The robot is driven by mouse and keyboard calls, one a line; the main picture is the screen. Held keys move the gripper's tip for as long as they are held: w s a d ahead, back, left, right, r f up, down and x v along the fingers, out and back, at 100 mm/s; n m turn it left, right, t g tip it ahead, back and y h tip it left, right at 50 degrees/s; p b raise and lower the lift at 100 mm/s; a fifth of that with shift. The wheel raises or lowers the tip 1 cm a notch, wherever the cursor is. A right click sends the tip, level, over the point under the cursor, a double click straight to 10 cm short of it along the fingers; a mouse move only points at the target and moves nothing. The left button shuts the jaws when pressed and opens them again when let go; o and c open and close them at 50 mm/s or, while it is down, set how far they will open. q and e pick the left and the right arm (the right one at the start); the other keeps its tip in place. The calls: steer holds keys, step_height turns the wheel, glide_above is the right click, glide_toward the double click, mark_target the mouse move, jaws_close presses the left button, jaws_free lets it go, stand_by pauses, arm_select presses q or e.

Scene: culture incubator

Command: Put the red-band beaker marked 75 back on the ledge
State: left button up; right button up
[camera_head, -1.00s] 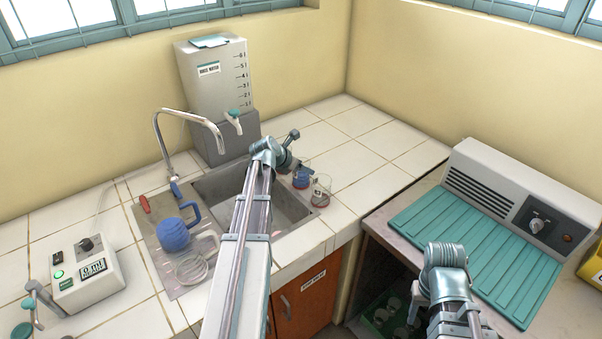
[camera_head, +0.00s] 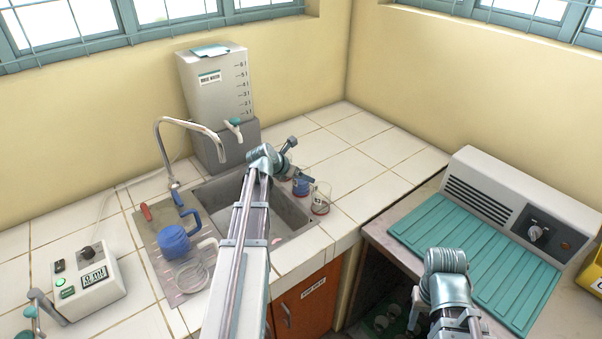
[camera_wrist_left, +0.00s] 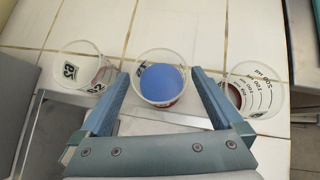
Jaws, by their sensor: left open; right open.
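In the left wrist view my left gripper (camera_wrist_left: 161,76) is open, its two fingers on either side of a clear beaker with blue contents (camera_wrist_left: 162,84). This beaker has a dark mark and some red low down; I cannot read the mark surely. A clear beaker (camera_wrist_left: 82,66) with a dark mark stands to its left, and a clear beaker with graduations and a red band (camera_wrist_left: 256,92) to its right. In the head view the blue beaker (camera_head: 301,187) and a red-banded one (camera_head: 320,202) stand right of the sink. My right gripper (camera_head: 446,268) is low before the teal mat, its fingertips mostly hidden.
The sink (camera_head: 284,213) lies beneath my left arm. A tap (camera_head: 188,122) and rinse-water tank (camera_head: 215,85) stand behind it. A blue jug (camera_head: 174,240) is on the left drainer. White tiles (camera_head: 365,150) behind the beakers are clear. A ribbed teal mat (camera_head: 480,255) lies right.

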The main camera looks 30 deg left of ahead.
arm_select(q)
steer(key=p+v, duration=0.6)
steer(key=v, duration=0.4)
steer(key=shift+s, duration=0.2)
steer(key=shift+r, duration=0.1)
steer(key=s+d+f+m+g+h, duration=0.1)
steer(key=s+d+f+m+g, duration=0.15)
steer(key=d+m, duration=0.85)
steer(key=s+d+f+m+g, duration=0.25)
steer(key=d+m, duration=0.45)
steer(key=d, duration=0.7)
steer(key=s+d+f+m+g+y, duration=0.1)
steer(key=s+d+m+g+y, duration=0.2)
steer(key=s+d+m, duration=1)
steer(key=shift+s+d+m+g+y, duration=0.2)
steer(key=shift+s+m+g+y, duration=0.25)
steer(key=shift+m, duration=3.05)
steer(key=shift+f, duration=0.1)
